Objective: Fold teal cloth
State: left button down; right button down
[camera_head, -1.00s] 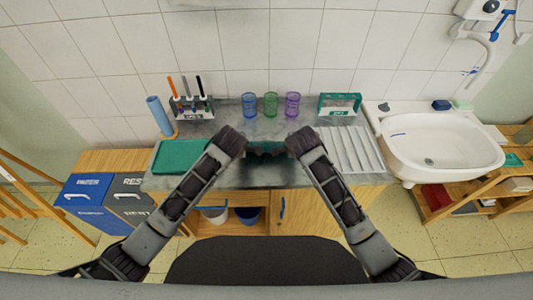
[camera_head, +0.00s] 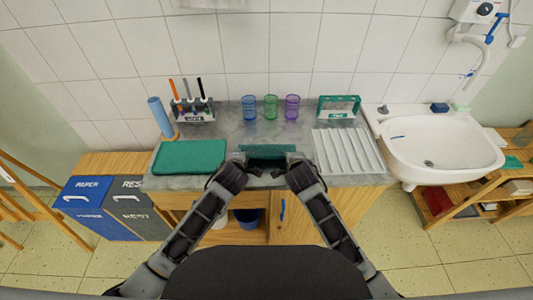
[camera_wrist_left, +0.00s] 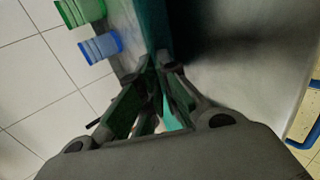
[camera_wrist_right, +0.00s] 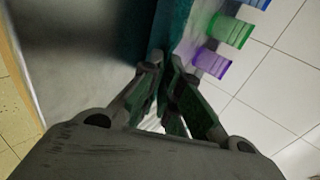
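The teal cloth (camera_head: 267,152) is a narrow strip between my two grippers, above the front part of the grey counter. My left gripper (camera_head: 241,160) is at its left end and my right gripper (camera_head: 293,160) at its right end. In the left wrist view the fingertips close together at the edge of the cloth (camera_wrist_left: 152,25). In the right wrist view the fingertips also meet at the cloth (camera_wrist_right: 170,25). Both grippers look shut on it. A dark shadow lies on the counter beside the cloth in both wrist views. The cloth's underside is hidden.
A flat teal mat (camera_head: 188,157) lies on the counter to the left, and a ribbed white drainboard (camera_head: 347,151) to the right. Blue, green and purple cups (camera_head: 271,107) stand behind the cloth. A brush holder (camera_head: 192,110) and blue roll (camera_head: 160,117) stand back left.

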dwell(0.3)
pick_arm(q)
jog(key=c, duration=1.4)
grip_release()
pick_arm(e)
jog(key=c, duration=1.4)
grip_release()
pick_arm(q)
jog(key=shift+o, duration=0.2)
pick_arm(e)
jog(key=shift+o, duration=0.2)
